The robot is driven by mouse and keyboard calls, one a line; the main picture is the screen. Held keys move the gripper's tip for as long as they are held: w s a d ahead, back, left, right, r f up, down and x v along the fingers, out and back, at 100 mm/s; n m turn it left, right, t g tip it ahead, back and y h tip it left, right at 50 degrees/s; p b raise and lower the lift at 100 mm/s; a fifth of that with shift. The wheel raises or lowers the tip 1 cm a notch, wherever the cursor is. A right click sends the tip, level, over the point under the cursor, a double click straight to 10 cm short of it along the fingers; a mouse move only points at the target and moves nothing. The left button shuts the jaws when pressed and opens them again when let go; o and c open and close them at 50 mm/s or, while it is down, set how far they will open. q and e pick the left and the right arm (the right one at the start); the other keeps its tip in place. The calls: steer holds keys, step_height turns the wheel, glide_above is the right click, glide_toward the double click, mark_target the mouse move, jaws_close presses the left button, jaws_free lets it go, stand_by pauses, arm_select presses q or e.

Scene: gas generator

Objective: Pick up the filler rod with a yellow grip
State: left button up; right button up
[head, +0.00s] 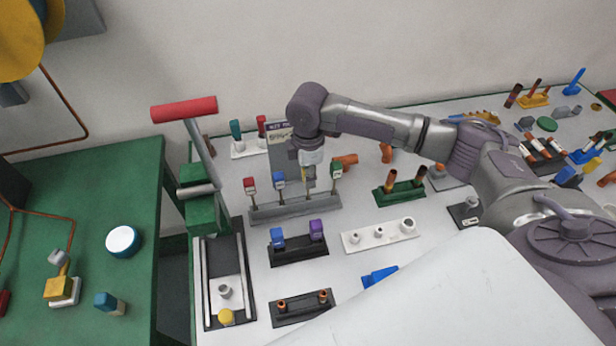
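A grey rack (290,212) stands on the light tabletop and holds a row of upright filler rods. From left to right I see a red grip (250,187), a blue grip (279,180) and, at the far right, a green grip (336,169). My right gripper (309,178) points down between the blue and green grips. A small dull yellow patch shows at its fingers, where the yellow-grip rod seems to stand, mostly hidden. The fingers are too small and covered to tell whether they are closed on it. My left gripper is out of view.
A green press with a red handle (184,109) rises left of the rack. A black block (298,250) with blue and purple pieces and a white block (380,237) lie in front. A green holder (400,192) stands to the right. A sign stands behind.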

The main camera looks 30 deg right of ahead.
steer(key=shift+c, duration=1.1)
steer(key=shift+r, duration=0.2)
